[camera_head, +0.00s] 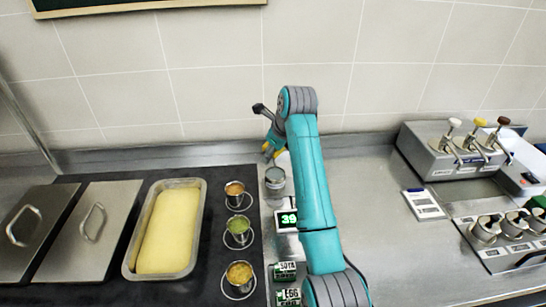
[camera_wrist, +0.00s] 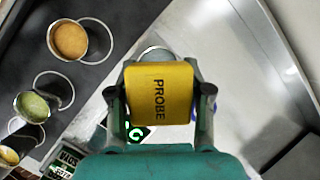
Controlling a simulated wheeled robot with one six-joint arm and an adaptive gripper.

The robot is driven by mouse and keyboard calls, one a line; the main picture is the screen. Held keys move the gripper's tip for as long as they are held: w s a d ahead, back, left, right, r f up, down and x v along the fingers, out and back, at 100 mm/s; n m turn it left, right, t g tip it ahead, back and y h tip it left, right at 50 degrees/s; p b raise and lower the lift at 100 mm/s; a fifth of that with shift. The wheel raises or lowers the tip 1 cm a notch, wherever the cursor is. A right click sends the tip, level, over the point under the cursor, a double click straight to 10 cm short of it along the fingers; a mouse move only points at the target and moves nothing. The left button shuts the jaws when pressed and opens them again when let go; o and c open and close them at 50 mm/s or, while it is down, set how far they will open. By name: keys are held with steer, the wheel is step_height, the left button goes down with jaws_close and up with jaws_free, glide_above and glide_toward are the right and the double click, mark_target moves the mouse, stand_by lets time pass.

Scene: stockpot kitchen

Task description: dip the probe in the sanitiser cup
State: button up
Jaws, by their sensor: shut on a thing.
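My gripper (camera_wrist: 160,92) is shut on the yellow probe handle (camera_wrist: 158,98), whose side reads PROBE. In the head view my gripper (camera_head: 271,146) is at the back of the counter, partly hidden by my arm, with a bit of yellow showing. A small metal cup (camera_head: 275,180), which looks like the sanitiser cup, stands on the counter just in front of it. In the wrist view the cup's rim (camera_wrist: 153,50) shows behind the handle, which covers most of it. The probe's tip is hidden, so I cannot tell whether it is in the cup.
Small pots of orange (camera_head: 235,189), green (camera_head: 238,225) and yellow (camera_head: 240,273) food stand left of the cup. A display (camera_head: 287,219) reads 39, with SOYA and EGG labels below. A long pan (camera_head: 167,230) is further left.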

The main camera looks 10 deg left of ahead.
steer(key=shift+r, duration=1.65)
steer(key=shift+d, duration=0.1)
